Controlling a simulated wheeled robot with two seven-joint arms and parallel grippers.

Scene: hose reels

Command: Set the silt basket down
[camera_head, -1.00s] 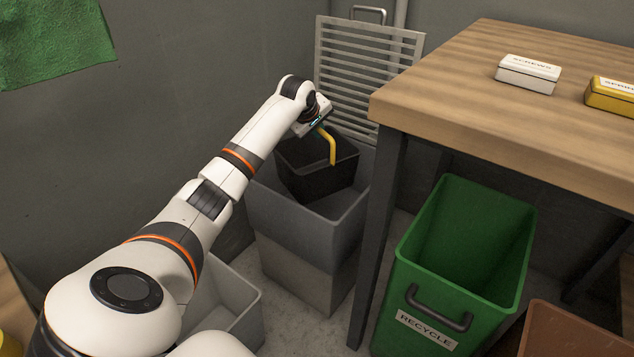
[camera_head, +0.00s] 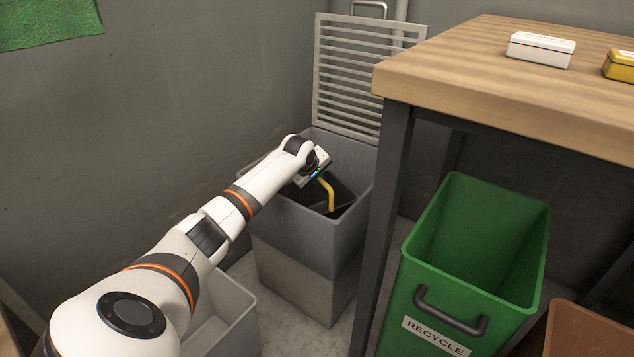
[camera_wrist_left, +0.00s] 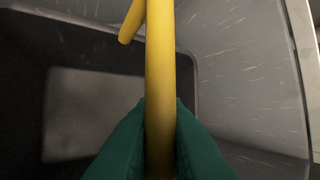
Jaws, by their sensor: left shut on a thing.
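The silt basket (camera_head: 343,197) is a black bin with a yellow bar handle (camera_head: 328,192). In the head view it is down inside the tall grey bin (camera_head: 310,231), mostly below the rim and partly hidden by my arm. My left gripper (camera_head: 318,175) is over the grey bin, shut on the yellow handle. In the left wrist view the green fingertips (camera_wrist_left: 160,140) press the handle (camera_wrist_left: 160,75) from both sides, with the dark basket behind. Whether the basket touches the bin's floor cannot be seen. My right gripper is not in view.
A slatted grate (camera_head: 345,75) leans on the wall behind the bin. The wooden table (camera_head: 480,75) and its dark leg (camera_head: 385,220) stand close on the right. A green recycle bin (camera_head: 465,309) is front right, and a low grey bin (camera_head: 232,325) is in front.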

